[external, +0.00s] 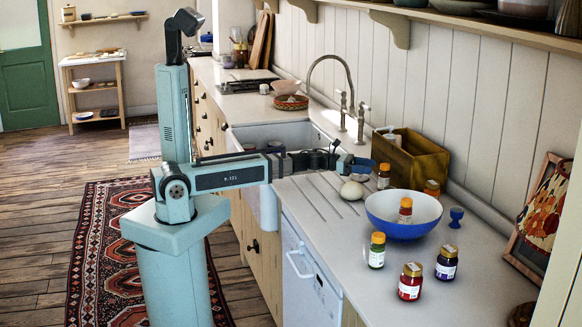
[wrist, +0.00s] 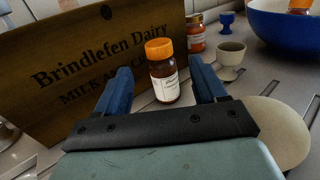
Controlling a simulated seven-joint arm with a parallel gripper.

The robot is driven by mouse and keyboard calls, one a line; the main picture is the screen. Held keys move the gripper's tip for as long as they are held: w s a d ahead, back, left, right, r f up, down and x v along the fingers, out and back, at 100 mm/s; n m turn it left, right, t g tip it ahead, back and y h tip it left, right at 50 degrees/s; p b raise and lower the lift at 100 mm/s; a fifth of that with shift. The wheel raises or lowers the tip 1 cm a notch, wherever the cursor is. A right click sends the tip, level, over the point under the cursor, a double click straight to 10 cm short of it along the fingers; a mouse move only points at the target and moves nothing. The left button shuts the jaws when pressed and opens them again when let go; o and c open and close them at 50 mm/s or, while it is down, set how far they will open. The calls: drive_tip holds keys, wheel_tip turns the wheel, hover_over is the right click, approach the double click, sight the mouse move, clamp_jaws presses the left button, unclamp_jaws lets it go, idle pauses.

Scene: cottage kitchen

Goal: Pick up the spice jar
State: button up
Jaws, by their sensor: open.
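A spice jar (wrist: 165,88) with an orange cap, dark contents and a white label stands upright in the wrist view. It also shows in the external view (external: 383,178), on the counter beside the wooden crate. My gripper (wrist: 161,84) is open, with one blue finger to each side of the jar in the picture. The jar appears between or just beyond the fingertips; I cannot tell which, and no contact shows. In the external view my gripper (external: 362,165) is low over the counter, just left of the jar.
The wooden crate (wrist: 70,75) stands close on the left in the wrist view. A pale round object (wrist: 275,135) and a small cup (wrist: 231,56) are at right. A blue bowl (external: 375,215) holds another orange-capped jar (external: 405,212); several other jars stand nearby.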

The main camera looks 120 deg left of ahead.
sight(384, 168)
drive_tip(key=shift+w+a, duration=0.2)
drive_tip(key=shift+w, duration=0.95)
drive_tip(key=shift+w+a, duration=0.2)
drive_tip(key=shift+w, duration=1)
drive_tip(key=shift+w+a, duration=0.2)
drive_tip(key=shift+w, duration=0.95)
drive_tip(key=c, duration=1.2)
drive_tip(key=shift+o, duration=0.2)
